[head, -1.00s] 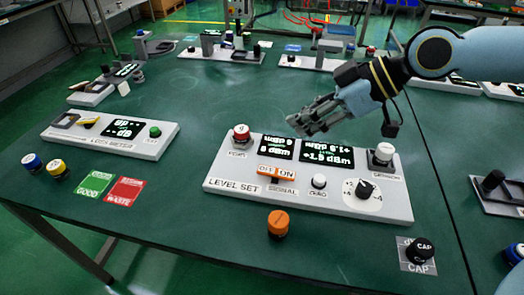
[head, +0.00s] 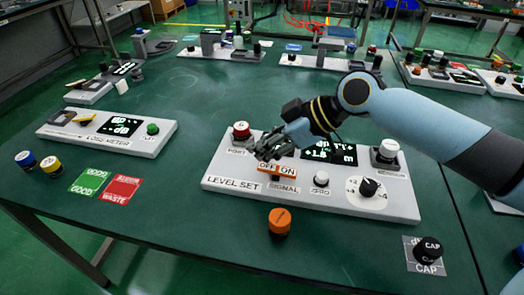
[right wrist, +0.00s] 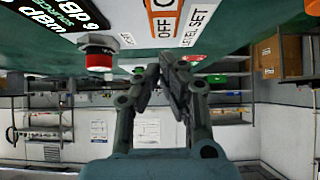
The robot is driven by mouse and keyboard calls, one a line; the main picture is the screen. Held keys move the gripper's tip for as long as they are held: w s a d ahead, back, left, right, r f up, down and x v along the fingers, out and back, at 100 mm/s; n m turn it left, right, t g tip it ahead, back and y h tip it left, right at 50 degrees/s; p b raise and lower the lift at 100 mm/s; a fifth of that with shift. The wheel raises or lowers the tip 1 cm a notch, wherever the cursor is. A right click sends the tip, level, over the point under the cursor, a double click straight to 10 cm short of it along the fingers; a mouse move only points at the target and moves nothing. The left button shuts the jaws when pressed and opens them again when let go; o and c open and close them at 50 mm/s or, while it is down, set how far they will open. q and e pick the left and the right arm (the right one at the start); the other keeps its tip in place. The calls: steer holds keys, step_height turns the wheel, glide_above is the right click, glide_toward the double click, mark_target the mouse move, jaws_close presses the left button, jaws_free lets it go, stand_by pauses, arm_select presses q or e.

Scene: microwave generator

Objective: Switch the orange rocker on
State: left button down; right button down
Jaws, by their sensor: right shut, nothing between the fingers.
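The orange rocker (head: 277,175), labelled OFF on its left and ON on its right, sits on the white LEVEL SET panel (head: 234,186). Its OFF end also shows at the top of the right wrist view (right wrist: 163,22). My right gripper (head: 262,156) is shut and empty. In the right wrist view the fingertips (right wrist: 160,66) are together below the OFF label. Which way the rocker is tipped is unclear.
A red-topped knob (head: 241,131) stands left of the gripper. A white button (head: 321,179), a black dial (head: 368,187) and a white-capped knob (head: 388,149) stand to the right. An orange cap (head: 279,222) lies in front. The loss meter panel (head: 105,143) is farther left.

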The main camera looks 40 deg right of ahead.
steer(key=shift+f, duration=0.65)
steer(key=shift+w+r, duration=0.1)
steer(key=shift+r, duration=0.05)
steer(key=p, duration=0.1)
steer(key=g+h+p, duration=0.1)
steer(key=shift+w+a+p, duration=0.25)
steer(key=shift+a+p, duration=0.05)
steer(key=shift+w+f+g+p, duration=0.1)
steer(key=shift+f+g+p, duration=0.15)
steer(key=shift+g+p, duration=0.1)
steer(key=shift+a+f+h, duration=0.15)
steer(key=shift+f+h, duration=0.15)
steer(key=shift+f, duration=0.3)
steer(key=shift+r, duration=0.2)
steer(key=shift+r+p, duration=0.7)
steer(key=shift+p, duration=0.2)
